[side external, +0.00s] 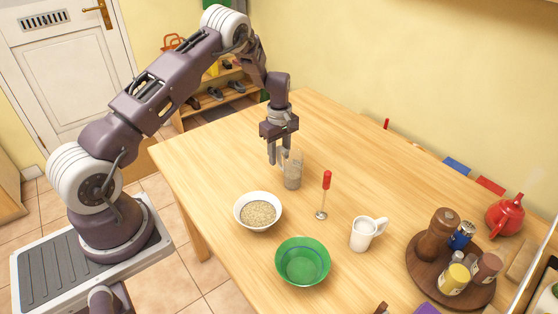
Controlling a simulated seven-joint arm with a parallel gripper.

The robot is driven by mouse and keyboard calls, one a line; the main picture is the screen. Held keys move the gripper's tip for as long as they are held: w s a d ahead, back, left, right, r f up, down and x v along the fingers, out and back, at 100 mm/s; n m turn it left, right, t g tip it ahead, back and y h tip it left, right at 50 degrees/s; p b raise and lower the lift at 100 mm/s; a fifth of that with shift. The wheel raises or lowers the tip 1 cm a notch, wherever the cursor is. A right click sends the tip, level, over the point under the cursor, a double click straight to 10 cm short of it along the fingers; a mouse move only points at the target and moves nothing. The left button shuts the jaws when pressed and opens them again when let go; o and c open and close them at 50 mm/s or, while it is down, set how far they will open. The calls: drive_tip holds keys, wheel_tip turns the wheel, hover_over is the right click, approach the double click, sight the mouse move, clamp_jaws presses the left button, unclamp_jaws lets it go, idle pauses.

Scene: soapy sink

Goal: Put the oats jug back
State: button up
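A clear, greyish-beige jug (293,172) stands upright on the wooden table, behind and to the right of the white bowl. It looks like the oats jug. My gripper (278,161) points down at the jug's left side, its fingers close to or touching it. Whether the fingers are closed on a handle or just beside the jug is too small to tell. A white bowl (240,218) holds oats (258,212).
A green bowl (302,262), a red-handled utensil (325,190) and a white mug (362,235) stand nearby. A round wooden tray (424,270) with jars and a grinder is at right, near a red teapot (506,215). The table (335,125) behind the jug is clear.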

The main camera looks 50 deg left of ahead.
wheel_tip(320, 180, up, 10)
drive_tip(key=shift+f, duration=0.25)
drive_tip(key=s+d+r+m+t, duration=0.1)
drive_tip(key=s+d+r+m, duration=0.4)
drive_tip(key=r, duration=0.5)
drive_tip(key=s+d+r+m+t, duration=0.25)
drive_tip(key=s+d+r, duration=0.35)
drive_tip(key=r, duration=0.5)
drive_tip(key=s+d+r+m+t, duration=0.1)
drive_tip(key=s+d+m, duration=0.3)
drive_tip(key=s, duration=0.6)
drive_tip(key=s+d+r+m+t, duration=0.1)
drive_tip(key=s+d+m, duration=0.2)
drive_tip(key=s+m, duration=0.3)
drive_tip(key=s, duration=0.5)
drive_tip(key=shift+s+d+r, duration=0.15)
drive_tip(key=shift+d, duration=0.2)
